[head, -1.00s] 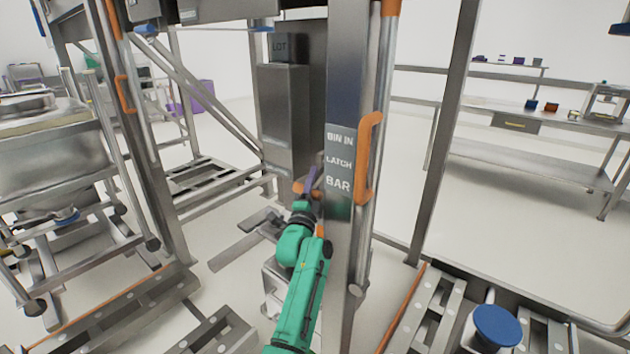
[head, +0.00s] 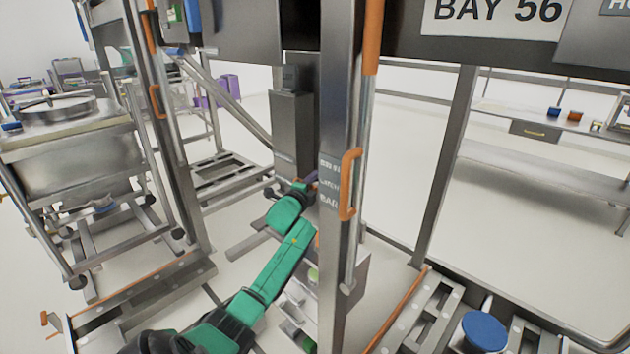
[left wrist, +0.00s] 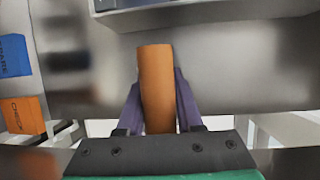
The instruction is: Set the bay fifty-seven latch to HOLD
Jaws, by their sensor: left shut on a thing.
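My left gripper (left wrist: 158,92) is shut on an upright orange handle (left wrist: 155,75) in the left wrist view, with a purple finger on each side of it. In the head view my left gripper (head: 312,179) is at the left edge of a grey post and is largely hidden behind it. The orange part it holds cannot be made out there. The post carries a label (head: 329,182) about a bin-in latch bar and a separate orange handle (head: 349,185). No bay fifty-seven marking or HOLD setting is readable. My right gripper is out of view.
A BAY 56 sign (head: 497,12) hangs at top right. A steel bin (head: 75,150) on a wheeled stand is at left. Low floor rails flank the post. Blue (left wrist: 15,56) and orange (left wrist: 24,115) tags sit left of the handle in the wrist view.

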